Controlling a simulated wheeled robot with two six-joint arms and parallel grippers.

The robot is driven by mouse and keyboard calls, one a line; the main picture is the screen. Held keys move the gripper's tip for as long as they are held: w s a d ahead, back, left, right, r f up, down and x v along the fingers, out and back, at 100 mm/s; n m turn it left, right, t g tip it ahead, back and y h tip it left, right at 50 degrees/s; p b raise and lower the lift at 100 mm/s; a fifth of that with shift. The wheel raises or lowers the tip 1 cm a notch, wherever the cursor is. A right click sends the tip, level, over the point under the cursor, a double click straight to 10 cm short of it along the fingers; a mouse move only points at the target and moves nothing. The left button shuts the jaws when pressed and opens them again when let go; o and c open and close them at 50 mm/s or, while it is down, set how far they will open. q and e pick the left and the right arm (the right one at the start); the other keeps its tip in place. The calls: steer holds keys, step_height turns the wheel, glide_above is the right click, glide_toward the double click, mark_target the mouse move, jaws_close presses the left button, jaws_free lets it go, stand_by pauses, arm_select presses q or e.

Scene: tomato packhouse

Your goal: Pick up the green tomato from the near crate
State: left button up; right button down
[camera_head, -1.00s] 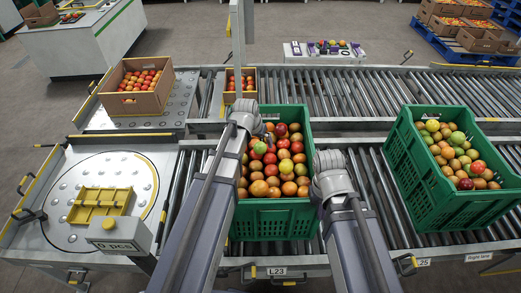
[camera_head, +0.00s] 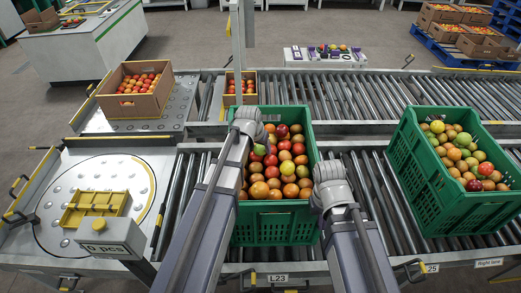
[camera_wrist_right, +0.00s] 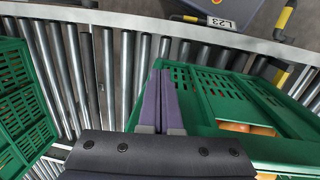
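The near crate is a green plastic crate (camera_head: 277,229) in the middle of the head view, full of red, orange and yellowish tomatoes. My right gripper (camera_head: 328,182) is at the crate's right side. In the right wrist view its purple fingers (camera_wrist_right: 163,76) lie side by side, shut and empty, beside the crate wall (camera_wrist_right: 212,98).
A second green crate (camera_head: 436,195) on the rollers at right holds mixed tomatoes, including a green one (camera_head: 463,140). Cardboard boxes (camera_head: 130,103) of red tomatoes stand behind at left. A scale (camera_head: 110,238) is front left. Bare rollers (camera_head: 372,190) lie between the green crates.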

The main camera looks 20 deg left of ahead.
mark_target(260, 146)
arm_select(q)
steer(key=c, duration=0.5)
steer(key=shift+o, duration=0.2)
steer(key=shift+r, duration=0.15)
step_height(260, 146, up, 10)
steer(key=p, duration=1)
